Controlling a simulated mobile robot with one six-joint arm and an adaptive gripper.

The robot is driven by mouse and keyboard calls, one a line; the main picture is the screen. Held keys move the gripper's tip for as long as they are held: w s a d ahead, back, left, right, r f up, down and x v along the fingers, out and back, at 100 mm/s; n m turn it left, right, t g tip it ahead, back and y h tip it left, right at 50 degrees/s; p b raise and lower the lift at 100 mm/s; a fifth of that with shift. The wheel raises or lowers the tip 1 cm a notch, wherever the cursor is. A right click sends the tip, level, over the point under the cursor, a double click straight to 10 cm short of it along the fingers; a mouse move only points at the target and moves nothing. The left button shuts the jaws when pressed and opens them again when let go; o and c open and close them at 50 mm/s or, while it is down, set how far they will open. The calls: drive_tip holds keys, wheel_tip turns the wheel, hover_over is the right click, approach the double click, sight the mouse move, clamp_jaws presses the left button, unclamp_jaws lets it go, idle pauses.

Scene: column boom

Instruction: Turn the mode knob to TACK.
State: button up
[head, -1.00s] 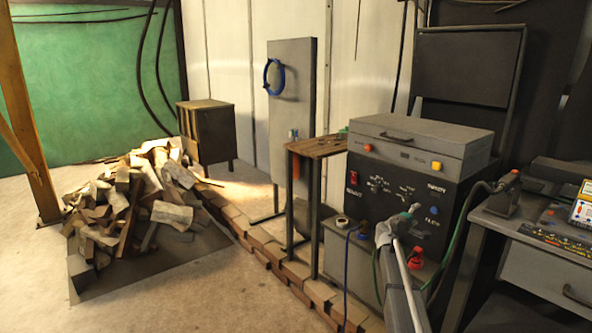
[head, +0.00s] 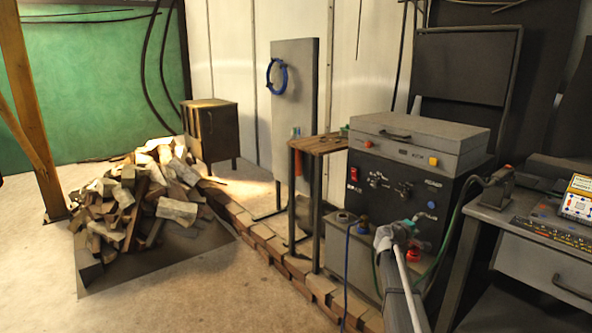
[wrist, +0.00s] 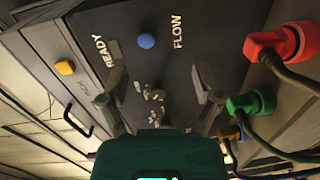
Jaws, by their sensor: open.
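The dark control panel (head: 385,205) of the grey machine carries knobs, lamps and white lettering. In the wrist view a small dark knob with white marks around it (wrist: 155,95) shows between my fingers, apart from them. The blue round button (wrist: 146,40) lies beyond it, between READY and FLOW. Small lettering by the left finger is partly hidden, and I cannot read TACK or the knob's setting. My gripper (wrist: 160,88) is open and empty, facing the panel. In the head view my gripper (head: 408,228) hides the panel's lower right part.
A red connector (wrist: 280,45) and a green connector (wrist: 250,104) with cables stick out at the right of the wrist view. A yellow button (wrist: 65,66) sits at left. A small wooden-topped stand (head: 318,145) is left of the machine; a bench (head: 535,255) is right.

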drive_tip(key=s+a+f+m+g+y, duration=0.2)
drive_tip(key=s+a+f, duration=0.2)
drive_tip(key=s, duration=0.4)
drive_tip(key=s+a+f+m+g+y, duration=0.25)
drive_tip(key=s+a+f, duration=0.2)
drive_tip(key=s, duration=0.25)
drive_tip(key=s+a+f+m+g+y, duration=0.1)
drive_tip(key=s+a+f+g+y, duration=0.15)
drive_tip(key=s+a+f, duration=0.4)
drive_tip(key=s+a+f+g+y, duration=0.1)
drive_tip(key=s+a+g+y, duration=0.1)
drive_tip(key=s+a+y, duration=0.35)
drive_tip(key=s+a+g+y, duration=0.1)
drive_tip(key=s+a+y, duration=0.1)
drive_tip(key=s+a, duration=0.65)
wheel_tip(320, 180, up, 32)
drive_tip(key=s+d+p, duration=0.2)
drive_tip(key=s+p, duration=0.1)
drive_tip(key=p, duration=3)
drive_tip(key=shift+d+m, duration=0.35)
drive_tip(key=shift+d, duration=0.05)
drive_tip(key=shift+f+h, duration=0.1)
drive_tip(key=shift+h, duration=0.15)
